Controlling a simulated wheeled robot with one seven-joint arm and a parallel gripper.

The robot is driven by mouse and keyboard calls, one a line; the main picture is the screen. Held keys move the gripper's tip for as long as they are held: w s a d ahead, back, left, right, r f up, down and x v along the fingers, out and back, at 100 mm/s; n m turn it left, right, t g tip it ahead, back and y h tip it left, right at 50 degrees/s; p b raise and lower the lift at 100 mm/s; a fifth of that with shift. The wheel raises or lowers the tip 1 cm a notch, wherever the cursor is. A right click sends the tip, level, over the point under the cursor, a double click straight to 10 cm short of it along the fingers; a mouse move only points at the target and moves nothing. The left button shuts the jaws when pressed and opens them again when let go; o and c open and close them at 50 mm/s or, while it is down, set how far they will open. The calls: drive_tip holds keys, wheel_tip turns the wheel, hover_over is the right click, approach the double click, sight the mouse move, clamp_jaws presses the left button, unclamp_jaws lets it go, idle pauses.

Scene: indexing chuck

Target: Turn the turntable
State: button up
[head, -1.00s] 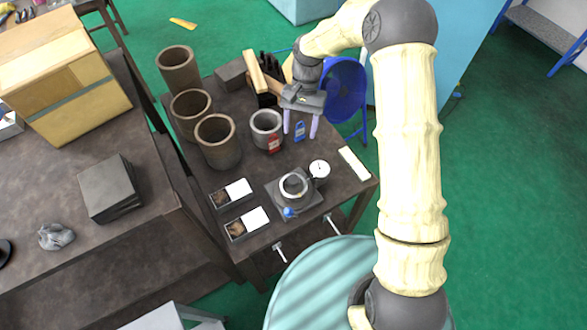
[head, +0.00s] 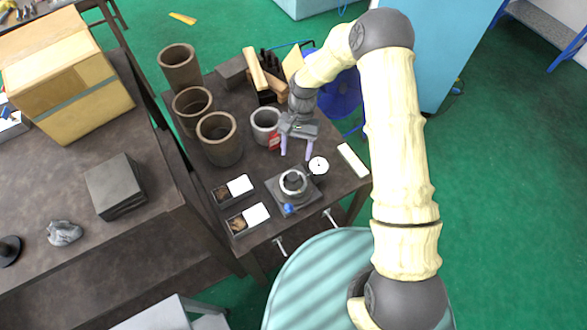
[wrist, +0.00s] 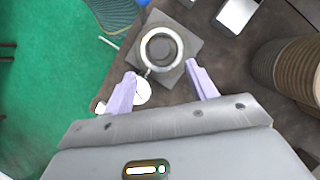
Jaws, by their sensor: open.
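The turntable, a small chuck with a pale ring (head: 293,182) on a square grey base (head: 275,192), sits near the front of the dark table. A blue knob (head: 289,209) is at its front corner. A white dial gauge (head: 318,166) stands at its back right. My gripper (head: 296,157) is open and empty, above the table just behind the turntable. In the wrist view the ring (wrist: 161,49) shows ahead of and between the two lilac fingers (wrist: 160,88), apart from them. The dial (wrist: 142,92) lies close to the left finger, partly hidden by it.
Two small boxes (head: 235,188) with white lids are left of the turntable. Several brown cylinders (head: 220,140) and a grey cup (head: 264,126) with a red label stand behind. A pale block (head: 352,160) lies at the right table edge.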

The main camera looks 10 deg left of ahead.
sight(293, 176)
drive_tip(key=p+x, duration=0.2)
drive_tip(key=x, duration=0.7)
drive_tip(key=shift+p, duration=0.4)
drive_tip(key=c, duration=1)
